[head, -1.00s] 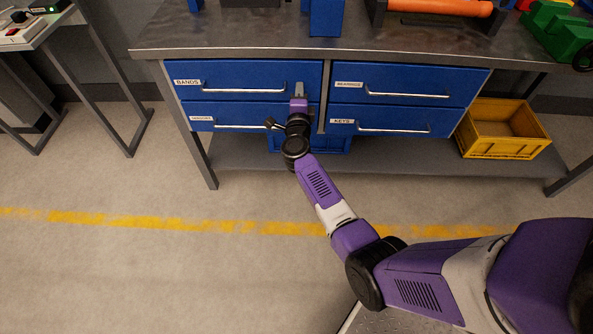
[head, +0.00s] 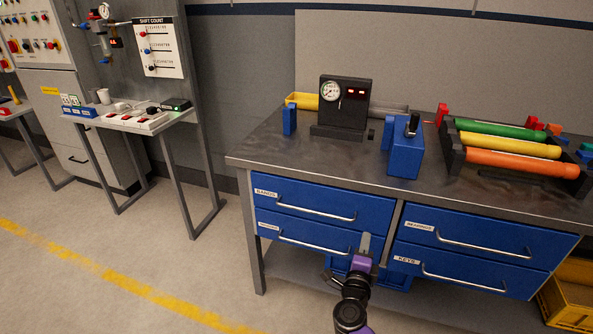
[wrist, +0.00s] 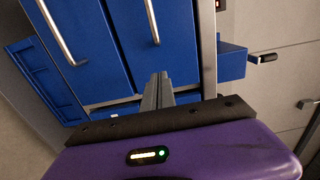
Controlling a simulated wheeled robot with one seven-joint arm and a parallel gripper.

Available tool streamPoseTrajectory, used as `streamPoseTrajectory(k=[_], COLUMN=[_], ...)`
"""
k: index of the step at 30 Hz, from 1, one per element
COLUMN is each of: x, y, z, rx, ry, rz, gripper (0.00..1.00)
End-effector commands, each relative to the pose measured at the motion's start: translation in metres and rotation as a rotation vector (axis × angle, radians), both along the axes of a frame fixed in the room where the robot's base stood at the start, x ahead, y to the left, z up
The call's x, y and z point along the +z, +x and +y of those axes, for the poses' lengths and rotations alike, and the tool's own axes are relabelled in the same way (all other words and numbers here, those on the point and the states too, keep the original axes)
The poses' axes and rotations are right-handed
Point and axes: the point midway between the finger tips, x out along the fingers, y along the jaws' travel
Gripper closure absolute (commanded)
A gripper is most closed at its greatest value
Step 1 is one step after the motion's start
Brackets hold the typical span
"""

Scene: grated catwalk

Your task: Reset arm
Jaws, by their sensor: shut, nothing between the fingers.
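My gripper (head: 366,242) is purple and black with grey fingers, low in the head view. It is in front of the workbench, near the gap between the left and right drawer columns. In the wrist view the two fingers (wrist: 158,90) are together with nothing between them. The blue drawers stand behind it: the upper left drawer (head: 290,196), labelled BANDS, and the KEYS drawer (head: 470,276) at lower right. All visible drawers look closed. Most of my arm is below the head view's edge.
The metal workbench top (head: 270,150) holds a black gauge box (head: 343,105), a blue block (head: 404,150) and a rack with coloured rollers (head: 510,145). A yellow crate (head: 570,300) sits at lower right. A side table (head: 135,120) stands left. The floor between is clear.

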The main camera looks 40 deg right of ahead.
Motion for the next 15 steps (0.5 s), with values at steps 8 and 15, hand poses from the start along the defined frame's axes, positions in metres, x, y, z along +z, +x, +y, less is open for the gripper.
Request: streamPoseTrajectory(k=[8, 15], x=[0.01, 0.074], y=[0.008, 0.008], z=[0.005, 0.041], rx=[0.035, 0.154], ry=[-0.052, -0.326], rz=[0.021, 0.08], gripper=[1.0, 1.0])
